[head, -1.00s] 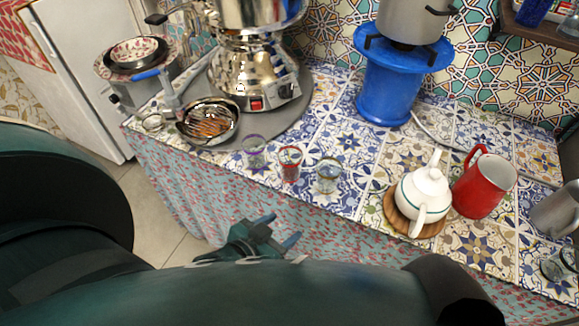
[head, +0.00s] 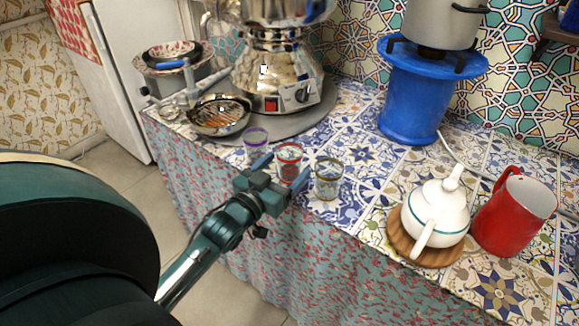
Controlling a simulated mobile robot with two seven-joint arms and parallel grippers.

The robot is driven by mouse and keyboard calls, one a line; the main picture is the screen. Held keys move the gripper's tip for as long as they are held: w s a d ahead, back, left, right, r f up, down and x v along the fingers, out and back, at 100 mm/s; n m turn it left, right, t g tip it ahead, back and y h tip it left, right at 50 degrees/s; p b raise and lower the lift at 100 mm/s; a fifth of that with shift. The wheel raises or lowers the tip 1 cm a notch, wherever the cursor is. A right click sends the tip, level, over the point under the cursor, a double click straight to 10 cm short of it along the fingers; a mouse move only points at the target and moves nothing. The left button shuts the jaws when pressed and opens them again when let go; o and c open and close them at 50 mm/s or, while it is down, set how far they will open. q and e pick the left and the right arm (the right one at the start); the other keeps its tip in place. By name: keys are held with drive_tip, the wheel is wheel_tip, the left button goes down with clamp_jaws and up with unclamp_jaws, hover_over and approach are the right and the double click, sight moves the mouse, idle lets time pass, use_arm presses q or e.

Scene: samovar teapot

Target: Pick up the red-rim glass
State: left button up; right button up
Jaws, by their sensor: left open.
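The red-rim glass (head: 289,158) stands upright on the tiled counter near its front edge. It is between the purple-rim glass (head: 255,142) on the left and the gold-rim glass (head: 328,180) on the right. My left gripper (head: 281,170) is open, its two blue fingertips spread on either side of the red-rim glass, in front of it in the picture. The fingers overlap the lower part of the glass. I cannot tell whether they touch it. My right gripper is not in view.
A white teapot (head: 437,213) sits on a round wooden board (head: 443,256), with a red mug (head: 513,212) beside it. A samovar (head: 275,65) and a pan (head: 219,115) stand behind left. A blue stand (head: 411,105) holds a pot (head: 440,25).

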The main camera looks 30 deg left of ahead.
sight(296, 150)
use_arm(q)
drive_tip(key=w, duration=0.5)
drive_tip(key=shift+w+a+r, duration=0.25)
drive_tip(key=shift+w+a, duration=0.05)
drive_tip(key=shift+w, duration=0.05)
drive_tip(key=c, duration=1.1)
